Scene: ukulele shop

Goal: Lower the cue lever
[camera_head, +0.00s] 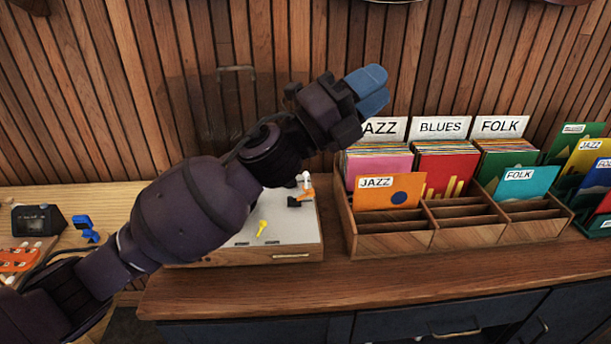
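The record player (292,238) has a pale top and a wooden front and stands on the counter. My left arm hides much of it. A small yellow piece (262,228) stands on its top near the front. An orange piece (301,198) with a white part above it is at its right rear. I cannot tell which of them is the cue lever. My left gripper (370,90) has blue fingertips that lie together. It is shut and empty, above and to the right of the player, in front of the record bins. My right gripper is out of view.
A clear raised lid (236,69) seems to stand behind the player. A wooden record bin (395,242) with JAZZ, BLUES and FOLK cards is close on the right. A dark device (38,220) and a blue clip-like object (86,229) are at the left. The front counter strip (330,290) is clear.

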